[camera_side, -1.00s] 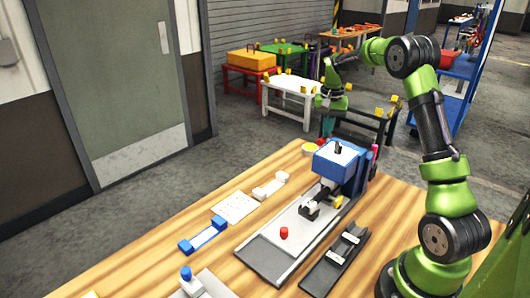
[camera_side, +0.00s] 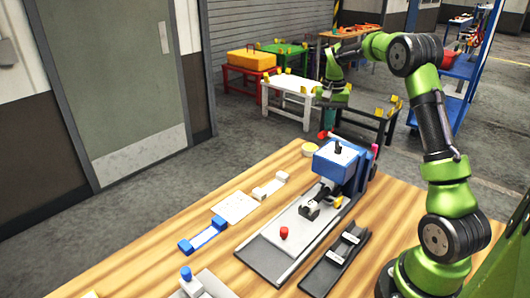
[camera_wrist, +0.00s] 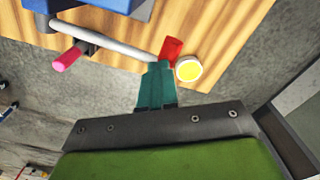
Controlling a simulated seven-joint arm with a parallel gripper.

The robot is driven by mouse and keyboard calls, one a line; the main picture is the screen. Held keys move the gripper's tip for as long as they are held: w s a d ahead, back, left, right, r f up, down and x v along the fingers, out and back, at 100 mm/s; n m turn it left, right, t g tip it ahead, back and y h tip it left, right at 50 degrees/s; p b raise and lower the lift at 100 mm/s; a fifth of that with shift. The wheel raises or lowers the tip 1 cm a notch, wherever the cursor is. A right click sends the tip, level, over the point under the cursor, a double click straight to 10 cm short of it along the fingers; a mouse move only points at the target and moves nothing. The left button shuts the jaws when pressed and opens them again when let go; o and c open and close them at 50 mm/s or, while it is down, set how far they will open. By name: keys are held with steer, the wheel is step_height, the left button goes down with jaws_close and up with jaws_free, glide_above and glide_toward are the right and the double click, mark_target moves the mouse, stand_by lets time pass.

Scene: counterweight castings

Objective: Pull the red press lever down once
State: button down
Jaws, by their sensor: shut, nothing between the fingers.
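The press (camera_side: 338,158) has a blue head and stands at the far end of the wooden table. Its lever is a pale grey bar with a red handle (camera_side: 323,135) at the end, just behind the head. In the wrist view the red handle (camera_wrist: 171,48) lies directly beyond my teal fingertips. My gripper (camera_wrist: 157,68) is shut and empty. In the side view my gripper (camera_side: 328,112) is just above the red handle. I cannot tell whether the fingertips touch the handle.
A yellow-topped round cup (camera_wrist: 188,69) stands beside the handle at the table edge. A pink-ended rod (camera_wrist: 67,57) sticks out by the press. A dark tray (camera_side: 335,262) and a red knob (camera_side: 284,232) lie in front. Floor is beyond the table edge.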

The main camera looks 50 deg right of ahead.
steer(key=shift+r, duration=2.85)
steer(key=shift+w+d+f, duration=0.1)
steer(key=shift+w+f, duration=0.05)
steer(key=shift+f, duration=0.1)
steer(key=s+a+r+n+t, duration=0.1)
steer(key=s+a, duration=0.4)
steer(key=a, duration=0.5)
steer(key=s+a+r+n+t+y, duration=0.1)
steer(key=s+a+n+t, duration=0.2)
steer(key=s+a, duration=0.3)
steer(key=s+a+r+n+t+y, duration=0.1)
steer(key=s+a, duration=0.5)
steer(key=a, duration=0.9)
steer(key=r+n+t, duration=0.1)
steer(key=n+t, duration=0.1)
steer(key=n, duration=0.1)
steer(key=shift+s+a, duration=0.2)
steer(key=shift+s, duration=0.05)
